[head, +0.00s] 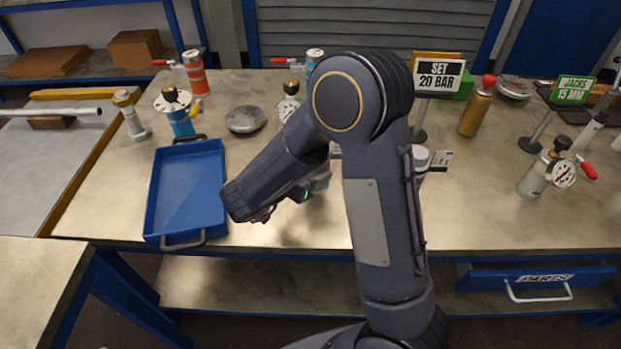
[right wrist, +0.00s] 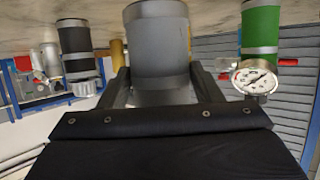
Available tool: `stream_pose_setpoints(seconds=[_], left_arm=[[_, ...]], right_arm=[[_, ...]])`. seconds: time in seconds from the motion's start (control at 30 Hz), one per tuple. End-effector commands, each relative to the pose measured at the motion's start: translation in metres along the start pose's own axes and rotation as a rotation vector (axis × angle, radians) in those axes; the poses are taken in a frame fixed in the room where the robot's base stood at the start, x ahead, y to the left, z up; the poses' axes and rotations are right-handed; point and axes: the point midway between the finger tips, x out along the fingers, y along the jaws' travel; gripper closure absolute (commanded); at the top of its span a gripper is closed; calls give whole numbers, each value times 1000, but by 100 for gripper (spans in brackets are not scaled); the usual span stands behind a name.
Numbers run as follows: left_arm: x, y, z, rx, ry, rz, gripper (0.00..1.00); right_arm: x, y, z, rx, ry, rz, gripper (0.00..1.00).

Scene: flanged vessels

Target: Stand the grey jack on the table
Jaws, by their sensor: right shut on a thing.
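The grey jack (right wrist: 158,45), a plain grey cylinder with a lighter band, is between the fingers of my right gripper (right wrist: 160,92) in the right wrist view. That view is upside down, with the table surface along its top. The jack stands about upright, in line with the vessels around it. Its base runs out of the frame, so I cannot tell whether it touches the table. In the head view my right forearm hides most of the gripper; a grey part of the jack (head: 320,180) shows just right of it, above the table (head: 270,222). My left gripper is not in view.
A blue tray (head: 187,190) lies left of my arm. A green vessel (right wrist: 260,32) with a gauge and a black vessel (right wrist: 74,52) stand near the jack. A "SET 20 BAR" sign (head: 438,75) and a "JACKS 15 MM" sign (head: 572,90) stand right.

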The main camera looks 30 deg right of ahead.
Motion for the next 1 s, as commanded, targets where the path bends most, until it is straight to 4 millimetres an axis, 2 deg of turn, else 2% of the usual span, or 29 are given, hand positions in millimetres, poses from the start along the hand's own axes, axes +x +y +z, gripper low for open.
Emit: stream_pose_setpoints(seconds=[0.23,0.63,0.67,0.83,1.0], left_arm=[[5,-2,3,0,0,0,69],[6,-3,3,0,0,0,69],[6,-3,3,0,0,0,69],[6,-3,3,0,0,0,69],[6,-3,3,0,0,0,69]], right_arm=[[15,-3,29,-1,3,1,89],[17,-2,33,1,3,0,89],[17,-2,35,0,0,1,41],[17,-2,34,1,0,1,20],[17,-2,34,1,0,1,20]])
